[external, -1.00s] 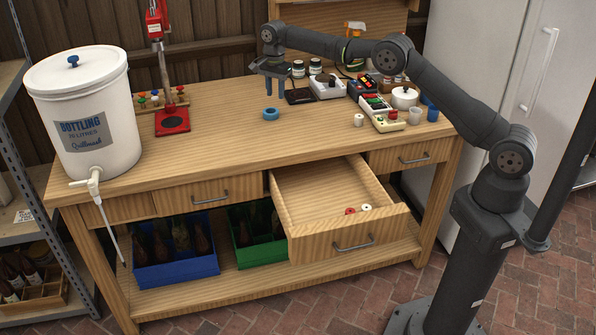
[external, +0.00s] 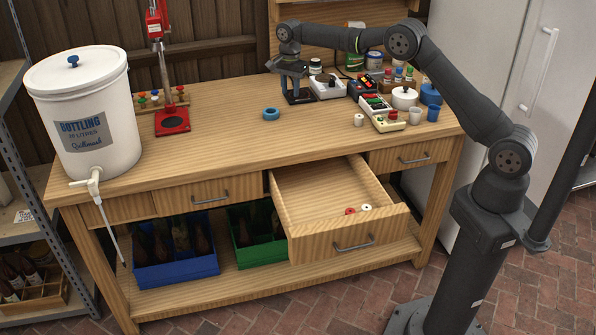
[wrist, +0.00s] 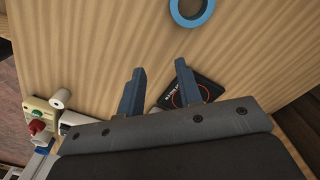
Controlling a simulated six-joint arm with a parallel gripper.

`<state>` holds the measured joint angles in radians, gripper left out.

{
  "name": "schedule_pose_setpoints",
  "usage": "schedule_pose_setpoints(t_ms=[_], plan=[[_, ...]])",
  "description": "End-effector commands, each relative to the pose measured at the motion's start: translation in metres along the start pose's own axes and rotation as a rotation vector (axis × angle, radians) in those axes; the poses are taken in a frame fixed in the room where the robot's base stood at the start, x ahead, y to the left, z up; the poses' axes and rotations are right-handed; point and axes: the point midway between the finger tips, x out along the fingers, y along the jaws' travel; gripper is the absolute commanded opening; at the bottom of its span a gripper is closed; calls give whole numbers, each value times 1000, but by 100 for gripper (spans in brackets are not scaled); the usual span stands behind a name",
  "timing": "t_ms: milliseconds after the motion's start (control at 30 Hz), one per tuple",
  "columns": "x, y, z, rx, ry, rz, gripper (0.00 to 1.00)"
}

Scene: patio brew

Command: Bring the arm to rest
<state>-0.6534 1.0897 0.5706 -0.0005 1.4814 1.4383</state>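My gripper (external: 291,84) hangs from the arm over the back middle of the workbench (external: 225,125), pointing down beside the white-topped box. In the wrist view its two blue-grey fingers (wrist: 158,88) stand apart with nothing between them. A flat black pad with an orange ring (wrist: 190,95) lies below the fingers. A blue ring (external: 271,114) lies on the bench in front and to the left of my gripper; it also shows at the top of the wrist view (wrist: 192,10), clear of the fingers.
A white bottling bucket (external: 85,115) and a red capper (external: 172,122) stand at the left. Boxes, a white pot (external: 404,97) and a blue cup (external: 432,113) crowd the right. An open drawer (external: 345,240) juts out in front.

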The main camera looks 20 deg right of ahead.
Motion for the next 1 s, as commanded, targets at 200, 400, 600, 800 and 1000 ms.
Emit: schedule_pose_setpoints(t_ms=[200,400,600,800,1000], plan=[[-24,23,-32,2,0,-2,32],[-51,35,-48,-1,1,-4,32],[-88,35,-48,-1,1,-4,32],[-93,49,-14,-167,0,0,32],[-97,67,20,-346,0,0,32]])
